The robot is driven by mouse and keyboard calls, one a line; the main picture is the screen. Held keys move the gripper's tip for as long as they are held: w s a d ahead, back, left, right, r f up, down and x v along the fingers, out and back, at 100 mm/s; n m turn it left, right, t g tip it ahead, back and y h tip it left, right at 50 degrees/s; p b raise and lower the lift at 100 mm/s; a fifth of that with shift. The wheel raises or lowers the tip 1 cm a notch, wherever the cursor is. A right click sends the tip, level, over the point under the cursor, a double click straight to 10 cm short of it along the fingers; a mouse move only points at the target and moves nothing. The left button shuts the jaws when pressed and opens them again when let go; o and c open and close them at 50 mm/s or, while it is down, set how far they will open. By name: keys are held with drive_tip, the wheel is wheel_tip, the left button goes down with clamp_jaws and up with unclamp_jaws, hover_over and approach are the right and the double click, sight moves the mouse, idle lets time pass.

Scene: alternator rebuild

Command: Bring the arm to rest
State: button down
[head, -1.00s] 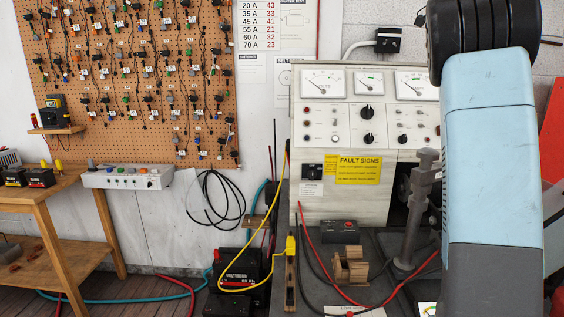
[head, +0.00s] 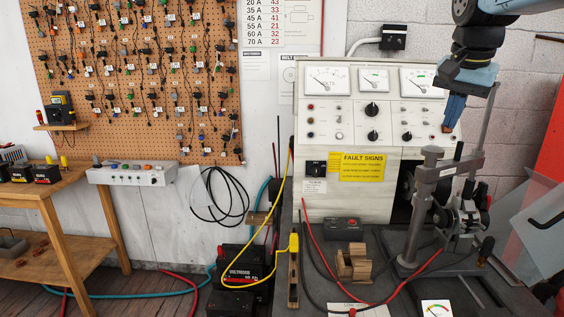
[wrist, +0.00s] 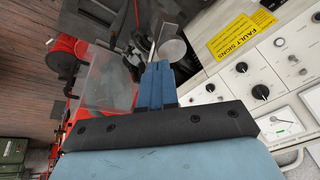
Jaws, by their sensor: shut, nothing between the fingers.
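My gripper (head: 448,124) is at the upper right of the head view, its blue fingers pointing down in front of the right side of the test bench panel (head: 345,205). The fingers are together with nothing between them. In the wrist view the blue fingers (wrist: 157,70) also lie close together and empty. The gripper appears apart from the things below it. The alternator (head: 462,215) sits in a clamp stand (head: 420,205) below and a little to the right of the gripper.
A wooden block (head: 352,264) and red and black leads lie on the dark bench top. A clear shield (head: 540,225) stands at the right. A battery (head: 243,268) stands left of the bench. A wooden table (head: 75,190) is at the far left.

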drive_tip(key=s+a+f+n+t, duration=0.1)
drive_tip(key=s+a+f+n, duration=0.3)
drive_tip(key=s+a+f, duration=0.1)
drive_tip(key=s+a+f+n+y, duration=0.1)
drive_tip(key=s+a+f+n, duration=0.3)
drive_tip(key=s+f, duration=0.4)
wheel_tip(320, 180, down, 2)
drive_tip(key=shift+a+f+n+t, duration=0.15)
drive_tip(key=shift+a+n+t, duration=0.2)
drive_tip(key=shift+a, duration=0.4)
